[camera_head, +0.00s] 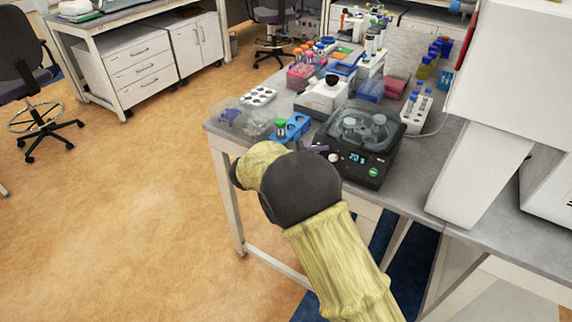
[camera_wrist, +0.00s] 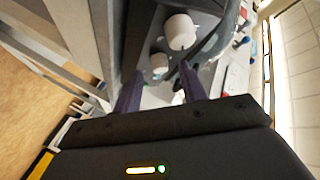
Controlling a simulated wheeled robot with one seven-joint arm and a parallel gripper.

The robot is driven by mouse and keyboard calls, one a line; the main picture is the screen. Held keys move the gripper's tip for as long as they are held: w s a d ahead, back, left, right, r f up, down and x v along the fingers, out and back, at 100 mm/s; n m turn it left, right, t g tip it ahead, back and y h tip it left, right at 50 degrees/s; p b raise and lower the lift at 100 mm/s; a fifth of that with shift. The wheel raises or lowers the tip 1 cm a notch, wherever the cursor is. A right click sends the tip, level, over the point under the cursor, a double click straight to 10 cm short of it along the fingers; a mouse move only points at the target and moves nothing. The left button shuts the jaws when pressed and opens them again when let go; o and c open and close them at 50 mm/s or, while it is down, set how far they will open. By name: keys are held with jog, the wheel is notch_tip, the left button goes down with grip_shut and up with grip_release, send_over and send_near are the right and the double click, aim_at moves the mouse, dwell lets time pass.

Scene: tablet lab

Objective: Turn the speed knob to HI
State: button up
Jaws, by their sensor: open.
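The black benchtop device (camera_head: 362,172) with a clear domed lid stands near the table's front edge. Its front panel has a pale knob (camera_head: 334,157), a lit blue display and a green round mark. In the wrist view two white round knobs show, a larger one (camera_wrist: 181,31) and a smaller one (camera_wrist: 160,61). I cannot read HI or other knob labels. My gripper (camera_wrist: 159,72) is open, its dark fingers pointing toward the device, the smaller knob appearing between the fingertips. Contact cannot be seen. In the head view my arm hides most of the gripper.
A blue rack (camera_head: 293,127) and a white well tray (camera_head: 260,96) sit left of the device. A large white machine (camera_head: 510,75) stands at right.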

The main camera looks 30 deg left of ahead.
jog(key=v, duration=1.6)
jog(key=shift+b, duration=0.4)
